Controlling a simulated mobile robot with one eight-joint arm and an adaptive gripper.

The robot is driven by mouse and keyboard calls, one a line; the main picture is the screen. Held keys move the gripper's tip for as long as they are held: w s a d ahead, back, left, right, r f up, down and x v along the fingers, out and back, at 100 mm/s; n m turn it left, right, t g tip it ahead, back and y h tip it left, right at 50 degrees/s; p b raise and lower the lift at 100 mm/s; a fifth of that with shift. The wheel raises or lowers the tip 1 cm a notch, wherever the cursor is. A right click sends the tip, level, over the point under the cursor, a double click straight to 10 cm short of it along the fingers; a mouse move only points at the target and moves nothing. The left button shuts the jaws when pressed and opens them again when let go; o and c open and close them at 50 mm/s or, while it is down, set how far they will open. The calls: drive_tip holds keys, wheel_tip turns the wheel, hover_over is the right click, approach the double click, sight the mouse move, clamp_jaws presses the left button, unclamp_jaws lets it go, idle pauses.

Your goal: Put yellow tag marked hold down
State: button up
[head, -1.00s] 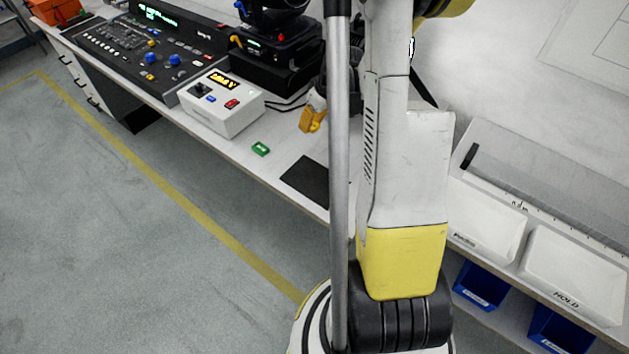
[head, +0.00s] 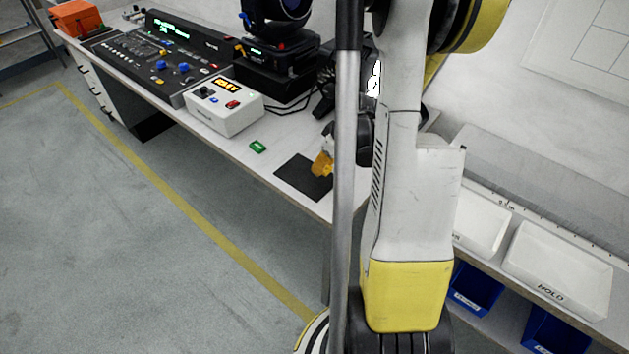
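My gripper (head: 323,164) shows left of my arm and the grey pole, low over the black mat (head: 290,180). Its orange-yellow fingertips are shut on a small yellow tag (head: 328,157), which mostly blends with them. The tag's marking cannot be read, and I cannot tell whether it touches the mat. A white tray (head: 560,264) lettered HOLD stands at the right end of the bench, well away from the gripper.
A green tag (head: 258,147) lies left of the mat. Behind it are a white control box (head: 225,112) and a black console (head: 165,60). Another white tray (head: 482,226) stands beside the HOLD tray. Blue bins (head: 475,288) sit below. My arm hides the middle bench.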

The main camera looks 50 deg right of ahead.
sight(313, 179)
drive_tip(key=shift+w+a+f+b, duration=0.25)
drive_tip(key=shift+w+f, duration=0.2)
drive_tip(key=shift+w, duration=0.15)
drive_tip(key=shift+w+a+f+b, duration=0.1)
drive_tip(key=shift+w+a+f, duration=0.15)
drive_tip(key=shift+w+f, duration=0.25)
drive_tip(key=shift+f+b, duration=0.95)
drive_tip(key=shift+f, duration=0.8)
drive_tip(key=shift+f, duration=0.1)
drive_tip(key=shift+f, duration=0.15)
drive_tip(key=o, duration=0.9)
